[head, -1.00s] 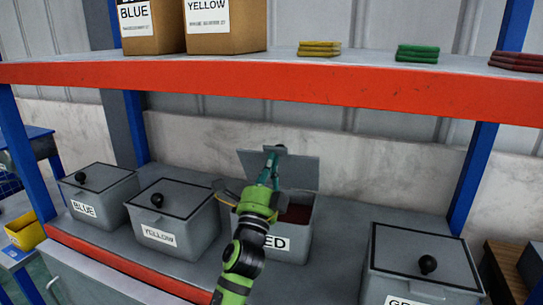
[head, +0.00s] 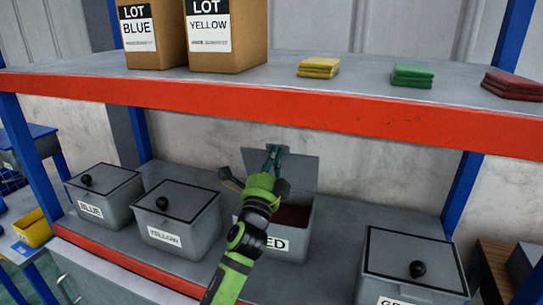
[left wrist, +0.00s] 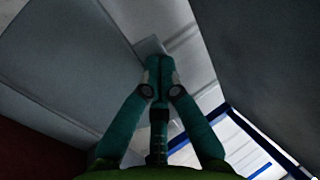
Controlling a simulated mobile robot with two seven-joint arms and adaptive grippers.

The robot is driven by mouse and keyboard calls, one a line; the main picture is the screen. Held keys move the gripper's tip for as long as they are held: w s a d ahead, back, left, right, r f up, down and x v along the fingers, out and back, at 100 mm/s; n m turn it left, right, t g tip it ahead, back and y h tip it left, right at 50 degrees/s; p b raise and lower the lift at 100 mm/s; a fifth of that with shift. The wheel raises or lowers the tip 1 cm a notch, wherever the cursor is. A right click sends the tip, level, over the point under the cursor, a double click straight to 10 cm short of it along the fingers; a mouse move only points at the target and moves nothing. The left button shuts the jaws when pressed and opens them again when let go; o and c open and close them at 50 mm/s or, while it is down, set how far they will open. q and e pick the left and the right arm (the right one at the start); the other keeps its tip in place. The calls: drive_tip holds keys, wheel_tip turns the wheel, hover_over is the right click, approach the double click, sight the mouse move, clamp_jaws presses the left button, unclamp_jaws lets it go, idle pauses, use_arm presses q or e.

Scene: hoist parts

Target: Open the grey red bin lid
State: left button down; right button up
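The grey red bin (head: 270,246), its label partly hidden to read "ED", stands on the lower shelf with its lid (head: 303,172) raised steeply at the back. Dark red contents (head: 293,214) show inside. My left gripper (head: 273,158) reaches over the bin from the front, with its fingertips at the lid's upper edge. In the left wrist view the fingers (left wrist: 160,76) are together in front of a small grey tab (left wrist: 150,47), and the lid (left wrist: 65,60) fills the left side. I cannot tell whether anything is between the fingertips. My right gripper is not in view.
Closed blue (head: 103,205), yellow (head: 176,227) and green-side (head: 412,270) bins flank the red one. The upper shelf's red beam (head: 270,117) runs above my left gripper. Boxes (head: 228,40) and coloured pads (head: 318,67) sit on that upper shelf.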

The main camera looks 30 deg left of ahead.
use_arm(q)
drive_tip(key=x, duration=0.4)
drive_tip(key=shift+w+r, duration=0.1)
drive_tip(key=shift+w, duration=0.2)
drive_tip(key=p+x, duration=0.2)
drive_tip(key=shift+w+a+r+p, duration=0.1)
drive_tip(key=shift+w+p, duration=0.1)
drive_tip(key=shift+p, duration=0.2)
drive_tip(key=shift+w+a+g+p, duration=0.15)
drive_tip(key=shift+w+g+p, duration=0.15)
drive_tip(key=shift+g+p, duration=0.25)
drive_tip(key=shift+w, duration=0.2)
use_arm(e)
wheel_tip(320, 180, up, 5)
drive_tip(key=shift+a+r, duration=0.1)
use_arm(q)
drive_tip(key=shift+s+a+f+p, duration=0.1)
drive_tip(key=shift+f+p, duration=0.2)
